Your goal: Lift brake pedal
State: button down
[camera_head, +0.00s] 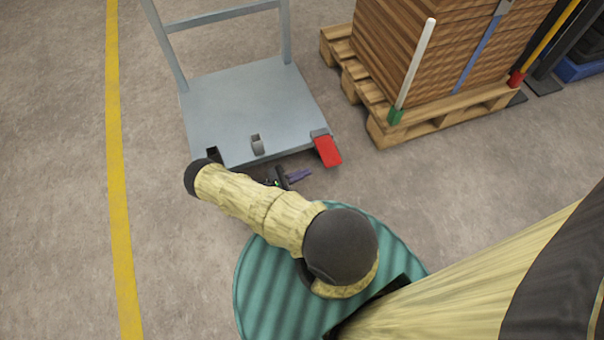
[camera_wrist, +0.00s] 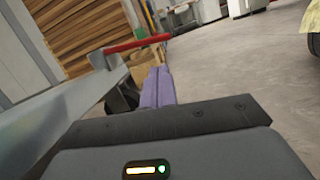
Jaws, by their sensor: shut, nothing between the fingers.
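The red brake pedal (camera_head: 327,151) sticks out from the front right corner of a grey cart (camera_head: 252,100). In the wrist view the pedal (camera_wrist: 138,45) is a red bar crossing just beyond and above my fingertips. My gripper (camera_head: 305,174) is low near the floor, in front of the cart and a little left of and nearer than the pedal. Its purple fingers (camera_wrist: 158,72) are together with nothing between them. I cannot tell from these views whether the fingertips touch the pedal.
A wooden pallet (camera_head: 440,117) with stacked boards (camera_head: 440,50) stands right of the cart. A broom-like pole (camera_head: 415,65) with a green end leans there. A yellow floor line (camera_head: 115,150) runs at left. The floor right of the gripper is clear.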

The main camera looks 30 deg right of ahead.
aim_at(328, 151)
jog(key=b+x, duration=0.2)
jog(key=x, duration=0.5)
jog(key=shift+d, duration=0.3)
jog(key=shift+r, duration=0.15)
